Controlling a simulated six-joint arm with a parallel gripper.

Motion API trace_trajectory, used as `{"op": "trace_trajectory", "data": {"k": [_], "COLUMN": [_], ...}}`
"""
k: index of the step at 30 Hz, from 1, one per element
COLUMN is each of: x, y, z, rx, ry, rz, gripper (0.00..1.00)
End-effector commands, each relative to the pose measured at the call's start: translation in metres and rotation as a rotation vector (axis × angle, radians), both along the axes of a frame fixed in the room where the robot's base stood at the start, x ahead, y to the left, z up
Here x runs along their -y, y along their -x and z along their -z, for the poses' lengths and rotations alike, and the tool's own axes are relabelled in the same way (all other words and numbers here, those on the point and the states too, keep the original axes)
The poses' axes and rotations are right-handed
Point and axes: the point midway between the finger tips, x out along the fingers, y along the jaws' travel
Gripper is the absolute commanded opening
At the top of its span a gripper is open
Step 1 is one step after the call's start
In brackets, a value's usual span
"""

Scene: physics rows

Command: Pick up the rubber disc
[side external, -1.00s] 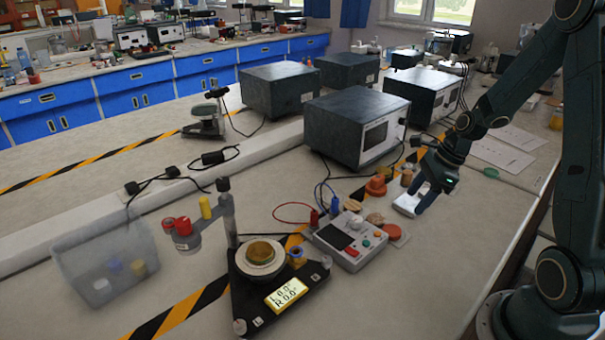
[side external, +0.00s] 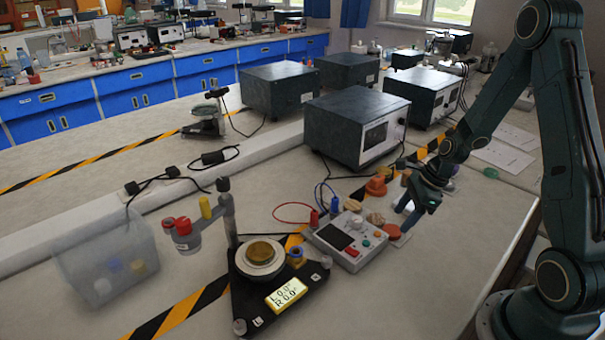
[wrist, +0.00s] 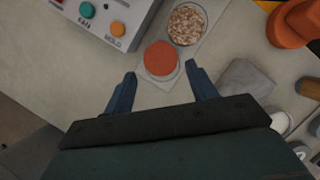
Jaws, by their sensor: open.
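A round, flat red-orange disc (wrist: 161,59), which I take to be the rubber disc, lies on a pale strip beside the grey instrument box (wrist: 112,15). In the side view the disc (side external: 392,231) is just right of that box, partly behind my fingers. My gripper (wrist: 160,76) is open and empty. In the wrist view its two blue fingers point toward the disc, with the disc just ahead of and between the tips. In the side view my gripper (side external: 405,216) is low, close above the disc; I cannot tell the exact height.
A speckled disc (wrist: 187,23) lies right behind the red one. A grey block (wrist: 247,78) is right of my fingers, and an orange knob-shaped piece (wrist: 295,22) stands farther right. A large dark box (side external: 355,125) stands behind.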

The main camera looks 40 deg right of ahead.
Motion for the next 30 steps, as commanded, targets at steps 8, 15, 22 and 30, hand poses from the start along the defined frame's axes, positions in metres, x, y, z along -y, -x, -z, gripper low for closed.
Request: {"op": "trace_trajectory", "data": {"k": [8,15,22,30], "x": [-0.006,-0.009,-0.009,-0.009], "y": [-0.006,-0.010,-0.011,-0.011], "z": [0.027,0.039,0.040,0.039], "rx": [-0.002,-0.001,-0.001,-0.001], "ry": [-0.001,0.000,0.000,0.000], "rz": [-0.002,-0.001,-0.001,-0.001], "gripper": [0.57,0.57,0.57,0.57]}}
